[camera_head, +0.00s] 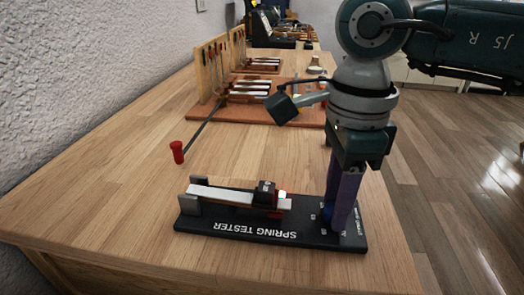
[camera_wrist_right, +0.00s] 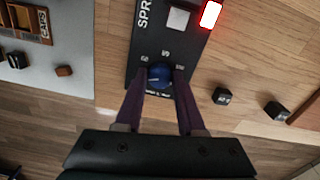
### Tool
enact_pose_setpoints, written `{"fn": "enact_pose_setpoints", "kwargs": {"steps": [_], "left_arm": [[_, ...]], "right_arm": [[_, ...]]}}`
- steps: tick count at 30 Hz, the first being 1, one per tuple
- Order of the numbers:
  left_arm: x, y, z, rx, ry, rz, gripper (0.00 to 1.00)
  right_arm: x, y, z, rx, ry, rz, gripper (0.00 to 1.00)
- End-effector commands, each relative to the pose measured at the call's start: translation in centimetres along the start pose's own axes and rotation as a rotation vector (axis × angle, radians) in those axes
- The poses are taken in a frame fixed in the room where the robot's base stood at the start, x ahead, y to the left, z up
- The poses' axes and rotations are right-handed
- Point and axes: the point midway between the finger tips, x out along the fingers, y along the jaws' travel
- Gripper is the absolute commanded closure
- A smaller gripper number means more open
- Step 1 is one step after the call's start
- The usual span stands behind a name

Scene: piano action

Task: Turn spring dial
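The black spring tester (camera_head: 280,236) lies on the wooden bench, its lettering upside down in the head view. Its blue dial (camera_wrist_right: 160,75) sits near the end of the base, with small white marks around it in the right wrist view. My right gripper (camera_wrist_right: 160,88) points down at the dial, its two purple fingers apart, one on each side. They are close to the dial's edges; I cannot tell whether they press on it. In the head view the right gripper (camera_head: 342,228) partly hides the dial (camera_head: 327,212). My left gripper is out of view.
A white key piece (camera_head: 235,196) lies on the tester, beside a dark block and a lit red light (camera_head: 283,195). A red-handled rod (camera_head: 177,151) and a board with key models (camera_head: 233,112) are farther back. The bench front left is clear.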

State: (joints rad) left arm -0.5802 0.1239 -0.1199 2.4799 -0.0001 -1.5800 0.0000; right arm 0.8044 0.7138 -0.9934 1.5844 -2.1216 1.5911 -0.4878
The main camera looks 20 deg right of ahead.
Motion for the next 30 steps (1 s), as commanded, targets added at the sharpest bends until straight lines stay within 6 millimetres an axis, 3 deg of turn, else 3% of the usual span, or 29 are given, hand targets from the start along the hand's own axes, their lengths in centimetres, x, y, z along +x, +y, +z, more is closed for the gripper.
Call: {"fn": "enact_pose_setpoints", "kwargs": {"steps": [1,7,17,30], "left_arm": [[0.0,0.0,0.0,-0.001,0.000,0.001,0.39],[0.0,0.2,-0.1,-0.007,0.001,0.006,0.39],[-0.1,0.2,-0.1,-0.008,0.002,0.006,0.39],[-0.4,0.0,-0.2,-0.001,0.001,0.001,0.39]], "right_arm": [[-0.1,0.0,0.0,-0.001,-0.001,0.000,0.55],[0.0,0.0,0.0,-0.001,0.000,-0.001,0.33],[-0.6,-0.1,0.0,-0.002,-0.001,-0.003,0.33],[-8.5,-0.1,0.1,-0.001,-0.002,-0.005,0.33]]}}
